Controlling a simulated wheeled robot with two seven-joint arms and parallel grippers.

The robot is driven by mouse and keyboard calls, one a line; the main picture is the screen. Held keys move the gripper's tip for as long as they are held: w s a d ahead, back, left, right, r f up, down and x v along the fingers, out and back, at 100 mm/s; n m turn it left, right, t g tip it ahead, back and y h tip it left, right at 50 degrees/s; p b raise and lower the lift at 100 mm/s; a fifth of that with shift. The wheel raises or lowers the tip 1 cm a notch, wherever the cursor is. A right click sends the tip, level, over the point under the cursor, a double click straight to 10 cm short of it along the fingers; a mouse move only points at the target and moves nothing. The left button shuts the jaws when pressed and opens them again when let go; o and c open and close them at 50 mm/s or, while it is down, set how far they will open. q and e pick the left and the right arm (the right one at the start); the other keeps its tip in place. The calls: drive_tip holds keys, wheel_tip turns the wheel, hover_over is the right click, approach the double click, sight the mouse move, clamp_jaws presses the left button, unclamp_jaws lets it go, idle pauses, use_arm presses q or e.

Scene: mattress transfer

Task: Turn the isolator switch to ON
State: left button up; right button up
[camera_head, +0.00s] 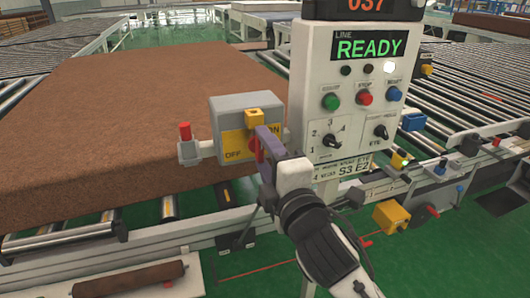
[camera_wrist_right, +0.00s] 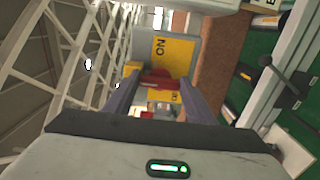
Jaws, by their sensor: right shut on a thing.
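The isolator switch is a grey box (camera_head: 232,108) with a yellow plate (camera_head: 232,146) marked OFF at left and ON at right. Its red handle (camera_head: 258,152) is partly hidden by my right gripper (camera_head: 262,147). The wrist view shows the red handle (camera_wrist_right: 157,78) between the fingers of the right gripper (camera_wrist_right: 160,92), which is shut on it, with the yellow plate (camera_wrist_right: 172,50) behind. I cannot tell exactly which way the handle points. My left gripper is not in view.
A control panel (camera_head: 312,68) reading READY, with buttons and two rotary knobs, stands close to the right of the switch. A large brown mattress (camera_head: 150,110) lies on rollers behind and left. A red-topped post (camera_head: 185,133) juts out beside the box.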

drive_tip(key=o, duration=1)
drive_tip(key=shift+o, duration=0.2)
drive_tip(key=b+v, duration=0.1)
drive_tip(key=v, duration=0.9)
drive_tip(key=shift+s, duration=0.2)
drive_tip(key=s+d+f+m+g+h, duration=0.1)
drive_tip(key=s+d+f+m+g, duration=0.3)
drive_tip(key=f, duration=0.9)
drive_tip(key=w+d+f+m+g+h, duration=0.1)
drive_tip(key=f+m, duration=0.5)
drive_tip(key=f, duration=0.8)
drive_tip(key=s+d+f+m+g, duration=0.1)
drive_tip(key=s+d+f+m, duration=0.1)
drive_tip(key=s+f, duration=0.3)
drive_tip(key=s+d+f+m+g, duration=0.1)
drive_tip(key=s+d+f+m, duration=0.2)
drive_tip(key=s+f+m, duration=0.1)
drive_tip(key=s+d+f+m+g+h, duration=0.1)
drive_tip(key=s+d+f+m, duration=0.2)
drive_tip(key=s+f, duration=0.3)
wheel_tip(320, 180, down, 2)
drive_tip(key=shift+f+g, duration=0.2)
drive_tip(key=shift+g, duration=0.1)
